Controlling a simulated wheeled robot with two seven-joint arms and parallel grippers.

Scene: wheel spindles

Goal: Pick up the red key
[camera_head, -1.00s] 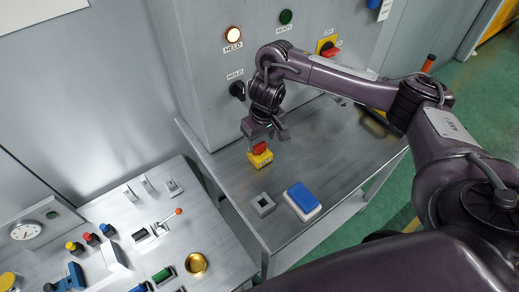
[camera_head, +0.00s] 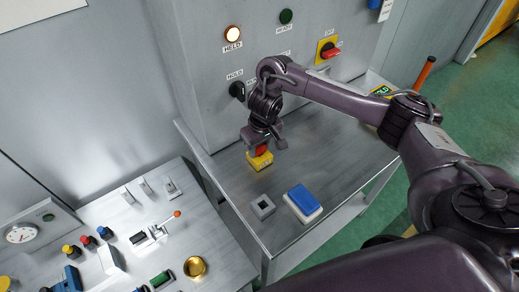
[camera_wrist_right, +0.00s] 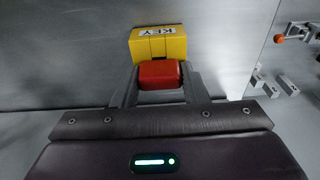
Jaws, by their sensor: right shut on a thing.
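The red key (camera_head: 262,150) sits at the yellow block (camera_head: 261,161) on the grey metal table. In the right wrist view the red key (camera_wrist_right: 160,75) is between my two fingers, and the yellow block (camera_wrist_right: 158,43) marked KEY is just beyond it. My right gripper (camera_head: 263,146) is shut on the red key. Whether the key is still seated in the block cannot be told. My left gripper is not in view.
A small grey socket block (camera_head: 263,206) and a blue-topped white block (camera_head: 302,203) stand on the table in front. The grey cabinet (camera_head: 205,60) with a lit HELD lamp (camera_head: 233,33) rises behind. A control console (camera_head: 165,245) stands at the left.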

